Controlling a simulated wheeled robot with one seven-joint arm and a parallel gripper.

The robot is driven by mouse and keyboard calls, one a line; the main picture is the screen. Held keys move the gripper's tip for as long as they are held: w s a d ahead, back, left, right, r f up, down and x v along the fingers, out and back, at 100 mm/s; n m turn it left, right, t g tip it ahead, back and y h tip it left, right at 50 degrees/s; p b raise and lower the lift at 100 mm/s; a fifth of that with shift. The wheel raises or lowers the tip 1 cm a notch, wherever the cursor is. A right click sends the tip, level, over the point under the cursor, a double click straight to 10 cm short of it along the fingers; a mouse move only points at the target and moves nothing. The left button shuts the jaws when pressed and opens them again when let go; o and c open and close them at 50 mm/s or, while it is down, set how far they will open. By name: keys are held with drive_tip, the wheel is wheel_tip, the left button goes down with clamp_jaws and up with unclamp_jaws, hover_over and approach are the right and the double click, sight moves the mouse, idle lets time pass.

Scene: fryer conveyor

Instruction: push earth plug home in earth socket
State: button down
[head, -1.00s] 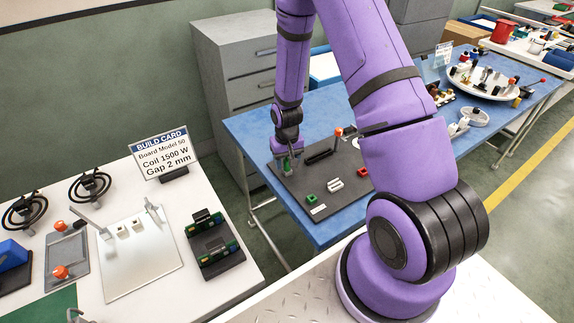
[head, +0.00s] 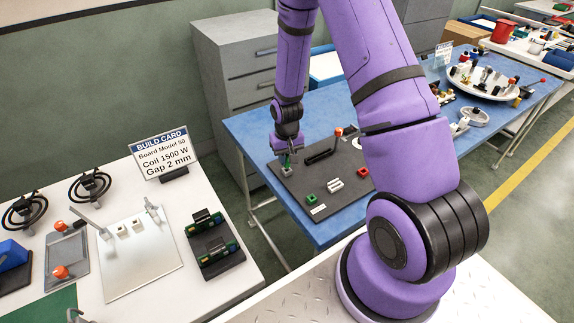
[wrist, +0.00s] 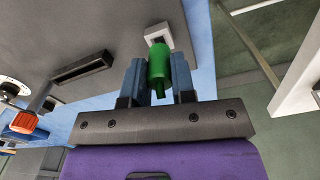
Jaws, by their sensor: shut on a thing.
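The green earth plug (wrist: 158,68) is gripped between the two fingers of my gripper (wrist: 159,75) in the wrist view. Its far end reaches the near edge of a small pale square socket (wrist: 154,31), which has a dark opening. I cannot tell whether the plug's tip has entered the opening. In the head view my gripper (head: 287,153) is over the left corner of the dark board, with the green plug (head: 285,160) just above the pale socket block (head: 286,171).
The dark board (head: 325,196) on the blue table (head: 250,130) also bears a black slotted bar (head: 322,153), a green block (head: 310,198), a red block (head: 363,172) and an orange knob (head: 339,132). A build card (head: 163,150) stands on the white table at left.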

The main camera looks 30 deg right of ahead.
sight(287, 155)
drive_tip(key=shift+r, duration=1.75)
